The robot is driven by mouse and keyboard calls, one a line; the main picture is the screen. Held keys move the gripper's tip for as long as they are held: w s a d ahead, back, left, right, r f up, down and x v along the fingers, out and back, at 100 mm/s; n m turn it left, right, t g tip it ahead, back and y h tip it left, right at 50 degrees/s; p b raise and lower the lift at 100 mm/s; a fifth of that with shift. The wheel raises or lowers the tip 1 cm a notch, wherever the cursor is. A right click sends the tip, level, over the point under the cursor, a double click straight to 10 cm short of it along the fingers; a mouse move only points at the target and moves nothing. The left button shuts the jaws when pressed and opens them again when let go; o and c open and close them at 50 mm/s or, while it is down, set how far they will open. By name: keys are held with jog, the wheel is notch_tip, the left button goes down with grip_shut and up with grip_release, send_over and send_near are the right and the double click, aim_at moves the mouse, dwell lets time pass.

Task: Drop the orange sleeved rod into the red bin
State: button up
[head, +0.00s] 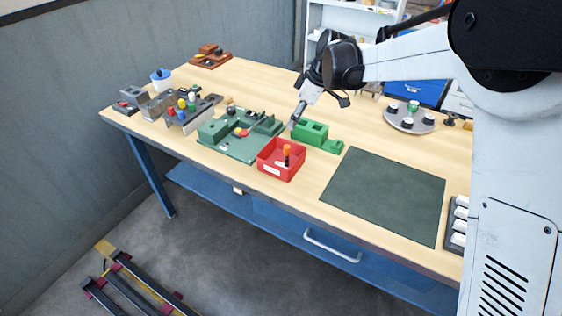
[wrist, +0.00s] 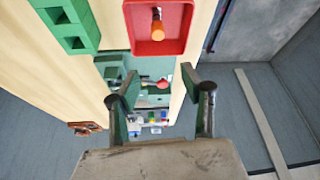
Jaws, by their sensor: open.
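The red bin (head: 281,173) stands near the front edge of the table, and its inside also shows at the top of the wrist view (wrist: 182,42). The orange sleeved rod (head: 287,149) is inside the bin and looks roughly upright in the head view. In the wrist view the rod (wrist: 157,25) is seen within the bin walls, end towards the camera. My gripper (head: 292,122) is above the table, just behind the bin. In the wrist view my gripper (wrist: 157,85) has its fingers spread apart with nothing between them. The rod is apart from the fingers.
A green fixture (head: 235,148) is left of the bin, and a green block with square holes (head: 311,132) is behind it. A dark mat (head: 385,190) lies to the right. A grey rack with coloured pieces (head: 183,118) and a round tray (head: 409,122) stand farther off.

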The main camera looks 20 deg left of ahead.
jog(key=shift+v, duration=2.8)
jog(key=s+d+r+m+t+h+b, duration=0.1)
jog(key=s+d+r+m, duration=0.2)
jog(key=d, duration=0.4)
jog(key=s+d+r+m+t+b, duration=0.1)
jog(key=s+d+m, duration=0.2)
jog(key=s+d, duration=0.3)
jog(key=s+d+r+m+t+h+b, duration=0.1)
jog(key=s+d+m+t+b, duration=0.15)
jog(key=d, duration=0.55)
jog(key=s+d+f+m+t+h+b, duration=0.1)
jog(key=s+d+f+m, duration=0.3)
jog(key=s+d, duration=0.4)
jog(key=s+d+f+m+t+h+b, duration=0.1)
jog(key=s+d+f+m, duration=0.4)
jog(key=s+d, duration=0.3)
jog(key=s, duration=0.3)
jog(key=shift+s+h+b, duration=0.3)
jog(key=shift+s, duration=0.1)
